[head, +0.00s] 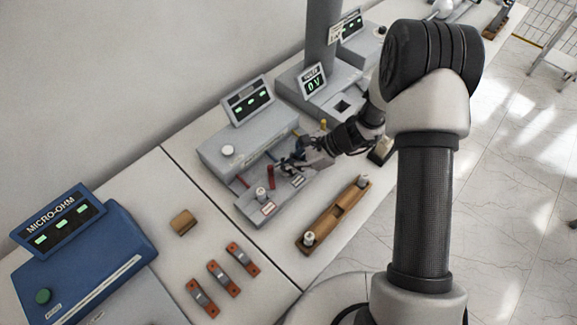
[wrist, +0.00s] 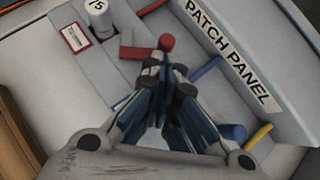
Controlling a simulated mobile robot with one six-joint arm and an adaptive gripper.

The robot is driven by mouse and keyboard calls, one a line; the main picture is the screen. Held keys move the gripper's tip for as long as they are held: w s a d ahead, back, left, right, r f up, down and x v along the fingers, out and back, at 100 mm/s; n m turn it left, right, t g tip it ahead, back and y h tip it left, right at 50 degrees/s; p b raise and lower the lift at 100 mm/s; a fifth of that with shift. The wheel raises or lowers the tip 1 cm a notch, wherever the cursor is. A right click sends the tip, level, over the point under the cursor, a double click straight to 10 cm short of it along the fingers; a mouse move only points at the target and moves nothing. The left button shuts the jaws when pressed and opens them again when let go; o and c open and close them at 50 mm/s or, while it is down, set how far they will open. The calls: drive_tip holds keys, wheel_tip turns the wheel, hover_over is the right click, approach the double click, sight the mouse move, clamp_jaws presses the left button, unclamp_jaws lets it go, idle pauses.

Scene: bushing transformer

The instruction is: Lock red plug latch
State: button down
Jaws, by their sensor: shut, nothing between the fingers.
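The grey patch panel (head: 235,205) sits on the bench, and its lettered face (wrist: 235,60) shows in the wrist view. A red latch with a round end (wrist: 167,42) and a flat red bar (wrist: 133,52) lie just beyond my fingertips in the wrist view. A red upright piece (head: 271,176) shows left of my gripper in the head view. My gripper (wrist: 165,68) is shut and empty, with its tips close to the red round end; I cannot tell if they touch. It also shows over the panel in the head view (head: 287,164). The fingers hide part of the panel.
Blue (wrist: 207,68) and yellow (wrist: 258,136) pieces stand along the panel. A white cylinder marked 75 (wrist: 100,20) stands near the red bar. A wooden holder (head: 335,217) lies in front, with orange-brown blocks (head: 223,278) and a blue micro-ohm meter (head: 85,250) to the left.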

drive_tip(key=shift+w+a+n+g, duration=0.1)
drive_tip(key=shift+w+n+g, duration=0.05)
drive_tip(key=shift+n+g, duration=0.2)
drive_tip(key=shift+w+a+n+g, duration=0.15)
drive_tip(key=shift+a+n+g, duration=0.15)
drive_tip(key=shift+n, duration=0.25)
drive_tip(key=shift+w+a+n+g, duration=0.15)
drive_tip(key=shift+a+n+g, duration=0.1)
drive_tip(key=shift+n+g, duration=0.4)
drive_tip(key=shift+w+a+n+g+h, duration=0.2)
drive_tip(key=shift+a+n+g+h, duration=0.4)
drive_tip(key=shift+n, duration=0.45)
drive_tip(key=shift+a+n+g+h+b, duration=0.3)
drive_tip(key=shift+a+n+g, duration=0.15)
drive_tip(key=shift+n+g, duration=0.35)
drive_tip(key=shift+d, duration=0.15)
drive_tip(key=shift+s+d, duration=0.45)
drive_tip(key=shift+d, duration=0.05)
